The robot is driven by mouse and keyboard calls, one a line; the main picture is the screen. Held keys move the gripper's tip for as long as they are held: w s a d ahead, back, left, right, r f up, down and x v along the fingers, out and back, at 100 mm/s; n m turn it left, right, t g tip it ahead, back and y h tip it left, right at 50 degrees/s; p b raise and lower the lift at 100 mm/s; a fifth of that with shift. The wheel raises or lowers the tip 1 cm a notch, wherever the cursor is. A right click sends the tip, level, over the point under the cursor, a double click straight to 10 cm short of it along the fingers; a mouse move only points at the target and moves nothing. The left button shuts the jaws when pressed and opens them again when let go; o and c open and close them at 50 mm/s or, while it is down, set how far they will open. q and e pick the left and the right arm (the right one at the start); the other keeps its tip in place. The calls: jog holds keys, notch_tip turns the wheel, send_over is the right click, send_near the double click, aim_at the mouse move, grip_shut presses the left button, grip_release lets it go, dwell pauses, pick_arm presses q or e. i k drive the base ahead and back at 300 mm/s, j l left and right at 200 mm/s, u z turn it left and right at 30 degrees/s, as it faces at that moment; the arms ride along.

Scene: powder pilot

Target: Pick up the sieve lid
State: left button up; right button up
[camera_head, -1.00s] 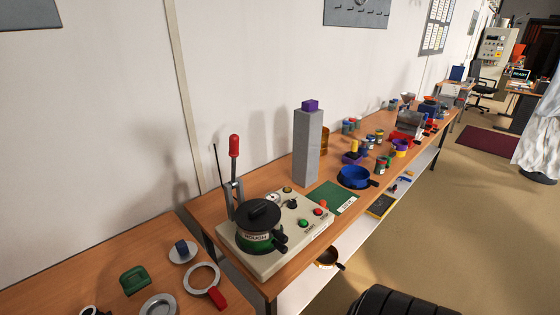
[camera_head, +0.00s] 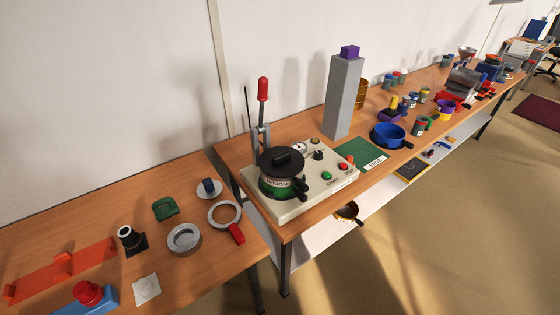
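The sieve lid (camera_head: 282,159) is most likely the black disc with a raised grip bar. It sits on top of the round sieve stack (camera_head: 278,184), which has a lettered label band and a green lower part. The stack stands on a cream machine base (camera_head: 318,195) with a lever, a dial and coloured buttons. Neither of my grippers shows in the head view.
A tall grey column (camera_head: 343,98) with a purple top stands behind the machine. A blue pan (camera_head: 388,136) sits beyond a green mat (camera_head: 366,154). The floor at right is clear.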

aim_at(279, 162)
jog(key=i+l+z, duration=0.45)
jog(key=i+l, duration=0.35)
jog(key=l, duration=0.35)
jog(key=i+l+z, duration=0.4)
jog(key=i+l, duration=0.5)
jog(key=i, duration=0.05)
